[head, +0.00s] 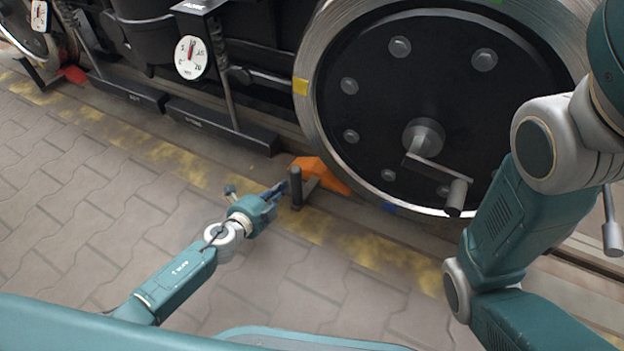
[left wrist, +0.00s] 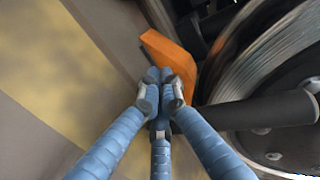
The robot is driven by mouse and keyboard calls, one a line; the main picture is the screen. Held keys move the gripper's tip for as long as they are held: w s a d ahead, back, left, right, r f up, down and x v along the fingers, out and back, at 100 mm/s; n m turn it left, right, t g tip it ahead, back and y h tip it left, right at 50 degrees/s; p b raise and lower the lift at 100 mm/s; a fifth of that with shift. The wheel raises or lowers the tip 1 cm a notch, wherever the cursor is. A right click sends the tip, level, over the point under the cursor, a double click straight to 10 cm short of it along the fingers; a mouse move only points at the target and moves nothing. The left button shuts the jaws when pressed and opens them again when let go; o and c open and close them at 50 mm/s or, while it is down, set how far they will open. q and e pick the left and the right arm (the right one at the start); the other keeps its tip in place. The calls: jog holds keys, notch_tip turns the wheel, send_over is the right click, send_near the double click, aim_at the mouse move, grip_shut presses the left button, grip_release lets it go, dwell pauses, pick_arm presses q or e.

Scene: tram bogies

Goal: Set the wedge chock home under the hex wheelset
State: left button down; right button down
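The orange wedge chock (head: 326,174) sits on the ground at the lower left of the hex wheelset's big wheel (head: 385,120). Its thin end points toward the wheel; whether they touch is hidden. A dark upright post (head: 296,185) stands at its near side. My left gripper (head: 284,188) is just left of the post, low over the ground. In the left wrist view its blue fingers (left wrist: 163,76) are drawn together at the chock (left wrist: 175,55), with nothing visible between the tips. The dark post (left wrist: 255,112) runs beside the right finger; contact is unclear. My right gripper is out of view.
A round dial (head: 191,57) and dark blocks (head: 222,126) stand along the bogie at left. A crank handle (head: 456,192) sticks out from the wheel. The paved floor (head: 100,205) in front is clear, with a worn yellow line.

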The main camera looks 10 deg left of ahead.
aim_at(293, 194)
pick_arm(q)
jog(key=shift+s+d, duration=0.1)
jog(key=shift+d, duration=0.05)
dwell(0.4)
jog(key=shift+s+d+p, duration=0.2)
jog(key=shift+s+d, duration=0.1)
jog(key=shift+d, duration=0.5)
jog(key=shift+s+d+p, duration=0.2)
jog(key=shift+s+d, duration=0.05)
jog(key=shift+d, duration=0.55)
jog(key=shift+s+d, duration=0.1)
jog(key=shift+d, duration=0.2)
jog(key=shift+s+d, duration=0.35)
jog(key=shift+d, duration=0.55)
jog(key=shift+s+d, duration=0.3)
jog(key=shift+d, duration=0.6)
jog(key=shift+s+d, duration=0.15)
jog(key=shift+d, duration=0.25)
jog(key=shift+w+a, duration=0.35)
jog(key=shift+a, duration=0.65)
jog(key=shift+w+a, duration=0.4)
jog(key=shift+a, duration=0.65)
jog(key=shift+w+a, duration=0.35)
jog(key=shift+a, duration=0.65)
